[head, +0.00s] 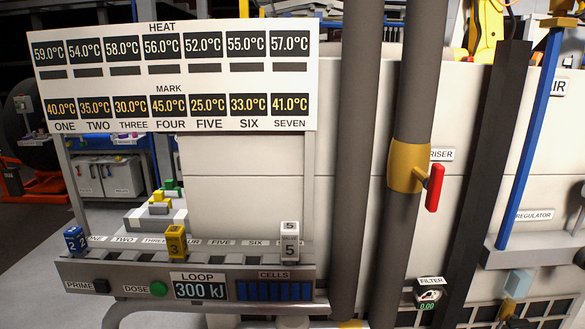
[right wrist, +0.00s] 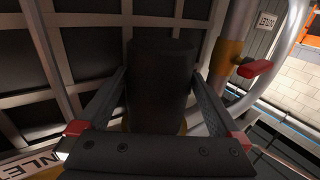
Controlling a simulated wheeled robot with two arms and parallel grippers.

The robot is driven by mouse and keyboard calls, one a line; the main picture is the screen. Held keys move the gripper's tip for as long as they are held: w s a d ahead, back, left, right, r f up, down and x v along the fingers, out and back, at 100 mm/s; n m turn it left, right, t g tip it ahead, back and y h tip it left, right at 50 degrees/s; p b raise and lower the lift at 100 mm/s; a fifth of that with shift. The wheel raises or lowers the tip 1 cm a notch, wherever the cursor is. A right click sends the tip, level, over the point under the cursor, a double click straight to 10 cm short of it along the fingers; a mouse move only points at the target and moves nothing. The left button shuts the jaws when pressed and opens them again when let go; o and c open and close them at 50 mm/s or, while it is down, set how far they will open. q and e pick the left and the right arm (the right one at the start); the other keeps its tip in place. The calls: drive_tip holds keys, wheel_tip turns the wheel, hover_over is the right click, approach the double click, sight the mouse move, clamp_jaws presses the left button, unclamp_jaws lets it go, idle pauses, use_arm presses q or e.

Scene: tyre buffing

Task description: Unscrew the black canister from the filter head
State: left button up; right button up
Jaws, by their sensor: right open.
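The black canister (right wrist: 160,92) stands in the middle of the right wrist view, very dark in shadow. My right gripper (right wrist: 158,74) is open, with one finger on each side of the canister. I cannot tell whether either finger touches it. A bit of dull gold (right wrist: 184,127) shows beside the canister's lower end; I cannot tell whether it is the filter head. In the head view a FILTER label (head: 430,282) with a small gauge reading 0.00 sits at the lower right. I cannot make out the canister or either gripper there.
A grey riser pipe (head: 417,90) with a brass valve and red handle (head: 435,187) stands right of centre. A panel (head: 175,77) and a LOOP console (head: 190,280) fill the left.

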drive_tip(key=shift+f+n, duration=0.15)
drive_tip(key=shift+n, duration=0.15)
drive_tip(key=shift+y, duration=0.4)
drive_tip(key=shift+r, duration=0.25)
drive_tip(key=shift+r+p, duration=0.55)
drive_tip(key=shift+r, duration=0.3)
